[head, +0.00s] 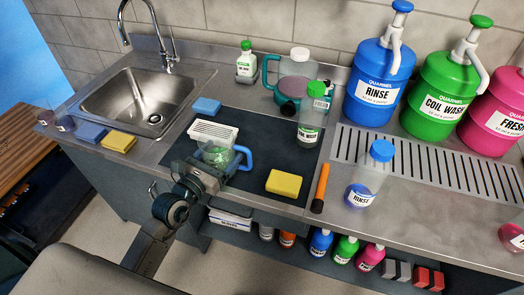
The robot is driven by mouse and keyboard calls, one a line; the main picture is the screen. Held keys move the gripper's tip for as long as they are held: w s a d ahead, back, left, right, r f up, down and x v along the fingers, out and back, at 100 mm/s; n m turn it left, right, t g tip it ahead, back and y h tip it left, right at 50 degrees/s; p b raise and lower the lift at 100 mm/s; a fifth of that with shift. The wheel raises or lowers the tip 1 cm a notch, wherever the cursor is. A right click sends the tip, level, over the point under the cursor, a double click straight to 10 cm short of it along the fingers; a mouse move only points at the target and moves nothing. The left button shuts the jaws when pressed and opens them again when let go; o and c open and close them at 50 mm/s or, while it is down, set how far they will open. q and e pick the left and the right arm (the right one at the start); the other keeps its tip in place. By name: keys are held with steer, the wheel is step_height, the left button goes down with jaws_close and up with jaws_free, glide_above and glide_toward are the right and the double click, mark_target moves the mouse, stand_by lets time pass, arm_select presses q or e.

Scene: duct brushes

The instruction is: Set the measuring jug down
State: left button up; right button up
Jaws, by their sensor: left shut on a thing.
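The measuring jug (214,157) is clear with a blue handle (247,160) on its right side and green liquid inside. It is over the left part of the dark mat (250,188), just in front of a white slotted tray (214,133). My left gripper (204,172) is shut on the jug from the near left side, and its body hides part of the jug. I cannot tell whether the jug's base touches the mat. My right gripper is not in view.
A yellow sponge (284,183), an orange-handled tool (320,188) and a green-capped bottle (310,126) are to the right. The sink (140,98) is at left. Bare mat lies between the jug and sponge.

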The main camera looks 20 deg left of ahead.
arm_select(q)
steer(key=shift+w+a, duration=0.6)
steer(key=shift+a, duration=0.25)
steer(key=shift+w+h, duration=0.2)
steer(key=shift+h, duration=0.1)
steer(key=w+d, duration=0.2)
steer(key=w, duration=0.2)
steer(key=w+d, duration=0.3)
steer(key=w, duration=0.1)
steer(key=w+d+f, duration=0.1)
steer(key=w+d, duration=0.2)
steer(key=w, duration=0.1)
steer(key=shift+f+b, duration=0.1)
steer(key=shift+b, duration=0.2)
steer(key=shift+w+d, duration=0.3)
steer(key=shift+w, duration=0.15)
step_height(320, 180, down, 3)
steer(key=shift+w+d+b, duration=0.1)
steer(key=shift+b, duration=0.4)
steer(key=shift+f, duration=0.4)
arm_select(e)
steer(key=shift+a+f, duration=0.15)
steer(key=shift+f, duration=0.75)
